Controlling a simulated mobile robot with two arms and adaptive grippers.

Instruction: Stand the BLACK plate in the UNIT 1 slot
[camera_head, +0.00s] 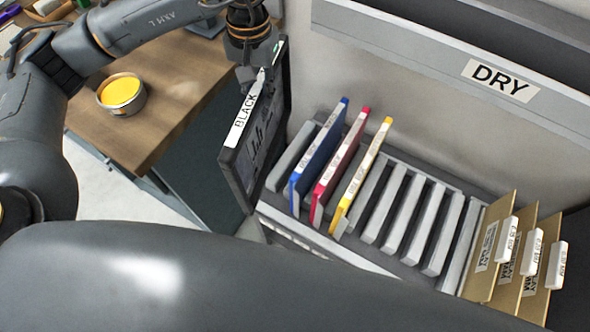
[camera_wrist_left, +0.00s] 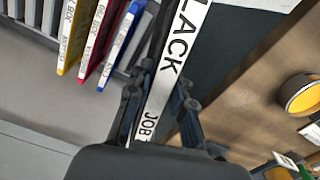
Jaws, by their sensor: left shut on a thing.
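The black plate (camera_head: 257,140) is dark, with a white edge label reading BLACK. My left gripper (camera_head: 250,72) is shut on its upper end and holds it upright at the left end of the grey slotted rack (camera_head: 425,225). In the left wrist view the plate's label (camera_wrist_left: 172,70) runs between the fingers of the left gripper (camera_wrist_left: 160,105). Blue (camera_head: 320,155), red (camera_head: 341,165) and yellow (camera_head: 361,175) plates stand in the rack. A grey divider shows left of the blue plate, partly behind the black plate. I cannot read a UNIT 1 mark. My right gripper is out of view.
Several slots right of the yellow plate are empty. Tan tabbed cards (camera_head: 490,250) stand at the rack's right end. A grey shelf marked DRY (camera_head: 499,81) is above. A wooden table (camera_head: 165,100) with a yellow ink tin (camera_head: 121,92) is at left.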

